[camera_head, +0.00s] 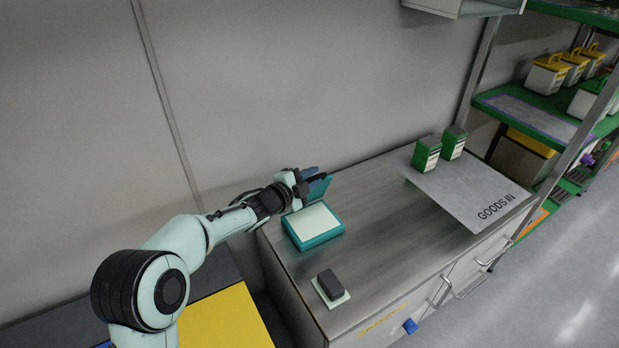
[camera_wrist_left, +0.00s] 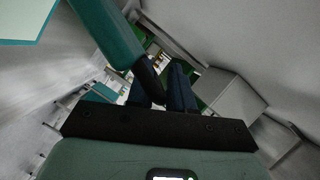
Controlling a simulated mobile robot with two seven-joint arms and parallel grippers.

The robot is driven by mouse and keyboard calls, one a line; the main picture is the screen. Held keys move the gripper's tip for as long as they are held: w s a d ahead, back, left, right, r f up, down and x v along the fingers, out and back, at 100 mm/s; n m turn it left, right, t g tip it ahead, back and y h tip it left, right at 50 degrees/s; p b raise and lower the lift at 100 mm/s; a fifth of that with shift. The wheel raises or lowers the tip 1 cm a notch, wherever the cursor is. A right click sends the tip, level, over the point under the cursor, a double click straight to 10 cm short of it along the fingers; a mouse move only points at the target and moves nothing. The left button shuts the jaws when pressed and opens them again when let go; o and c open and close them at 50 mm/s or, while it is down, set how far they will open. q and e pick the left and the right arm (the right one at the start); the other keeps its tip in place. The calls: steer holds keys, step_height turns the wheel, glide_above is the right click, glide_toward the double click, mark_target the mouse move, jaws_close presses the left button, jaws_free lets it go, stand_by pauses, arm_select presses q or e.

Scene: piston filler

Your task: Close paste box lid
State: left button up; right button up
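The teal paste box (camera_head: 318,240), with a pale inside, sits on the left part of the metal counter. Its teal lid (camera_head: 322,190) stands raised at the box's back edge. My left gripper (camera_head: 312,174) is at the raised lid, above the back of the box. My right gripper is not in view.
A dark block on a pale pad (camera_head: 331,285) lies near the counter's front edge. Two green-and-white boxes (camera_head: 427,154) stand by the grey GOODS IN mat (camera_head: 462,196). A wall rises behind the counter (camera_head: 385,225), whose middle is clear. Shelves stand at right.

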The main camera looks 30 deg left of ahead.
arm_select(q)
steer(key=shift+s, duration=0.15)
steer(key=p+v, duration=0.3)
steer(key=v, duration=1)
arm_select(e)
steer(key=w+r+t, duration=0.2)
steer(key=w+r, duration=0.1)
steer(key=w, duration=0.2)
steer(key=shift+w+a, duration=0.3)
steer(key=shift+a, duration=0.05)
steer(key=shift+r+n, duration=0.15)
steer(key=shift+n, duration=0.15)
